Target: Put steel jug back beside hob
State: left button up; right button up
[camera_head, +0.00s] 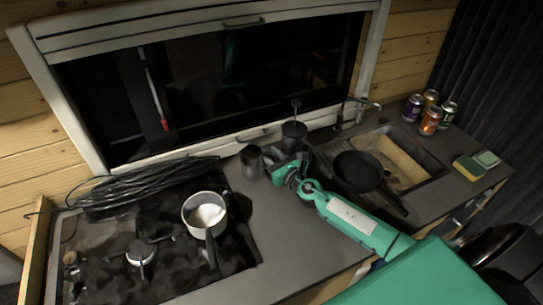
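A small grey metal jug (251,162) stands upright on the counter, behind and to the right of the hob (115,248). My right gripper (278,170) is just to the right of the jug, low over the counter. A narrow gap seems to lie between the gripper and the jug. The fingers are small and dark here, so I cannot tell whether they are open or shut. My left gripper is out of view.
A light saucepan (205,213) sits on the hob, beside coiled black cable (150,182). A dark pot (294,134) stands behind my gripper. A black pan (358,170) rests by the sink (425,163). Counter in front of the jug is clear.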

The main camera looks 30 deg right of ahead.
jog(key=shift+r, duration=0.2)
jog(key=s, duration=0.3)
jog(key=s+d+b, duration=0.1)
jog(key=s, duration=0.3)
jog(key=s+b, duration=0.1)
jog(key=s, duration=0.2)
jog(key=shift+s+d+f, duration=0.15)
jog(key=shift+s+d, duration=0.15)
jog(key=shift+s, duration=0.05)
jog(key=shift+s+d, duration=0.1)
jog(key=shift+s, duration=0.5)
jog(key=shift+r, duration=0.25)
